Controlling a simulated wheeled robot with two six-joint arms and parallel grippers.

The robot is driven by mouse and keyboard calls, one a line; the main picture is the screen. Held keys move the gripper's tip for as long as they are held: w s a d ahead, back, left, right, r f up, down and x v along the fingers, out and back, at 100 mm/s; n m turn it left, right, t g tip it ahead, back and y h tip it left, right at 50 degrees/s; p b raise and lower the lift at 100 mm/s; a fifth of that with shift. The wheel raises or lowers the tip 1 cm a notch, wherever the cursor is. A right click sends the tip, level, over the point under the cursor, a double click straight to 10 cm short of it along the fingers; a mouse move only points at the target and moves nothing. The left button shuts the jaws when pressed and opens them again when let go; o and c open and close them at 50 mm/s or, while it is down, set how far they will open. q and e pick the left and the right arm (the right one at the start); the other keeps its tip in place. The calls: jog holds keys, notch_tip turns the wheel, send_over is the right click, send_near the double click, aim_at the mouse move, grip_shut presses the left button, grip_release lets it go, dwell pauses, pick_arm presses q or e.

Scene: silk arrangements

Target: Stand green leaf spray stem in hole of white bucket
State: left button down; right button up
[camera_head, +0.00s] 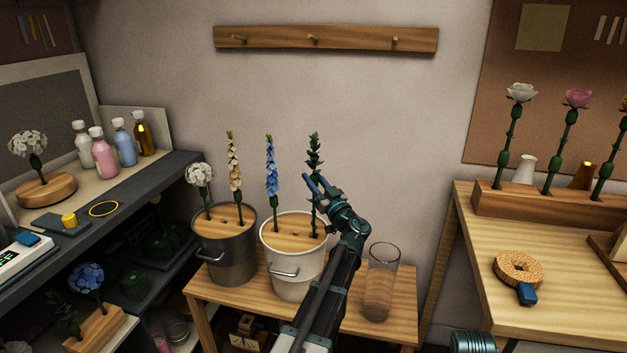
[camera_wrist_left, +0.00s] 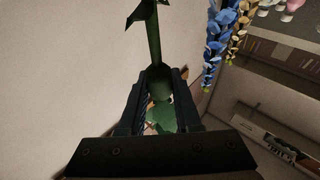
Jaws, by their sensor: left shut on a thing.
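The green leaf spray stem (camera_head: 314,152) is upright over the right part of the white bucket (camera_head: 292,281), dark leaves at its top. My left gripper (camera_head: 318,186) is shut on it below the leaves. The stem's lower part reaches down to the bucket's wooden lid; I cannot tell whether its tip is inside a hole. In the left wrist view the stem (camera_wrist_left: 154,42) runs up from between the fingers of my left gripper (camera_wrist_left: 159,88). A blue flower stem (camera_head: 271,170) stands in the same lid, left of the spray. My right gripper is not in view.
A grey bucket (camera_head: 226,257) with white and cream flower stems stands just left. A clear glass vase (camera_head: 381,283) stands right of my left arm on the wooden table (camera_head: 405,304). A bench (camera_head: 560,268) with a flower rack is at the right, shelves at the left.

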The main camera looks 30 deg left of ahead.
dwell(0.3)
pick_arm(q)
grip_release()
dwell(0.5)
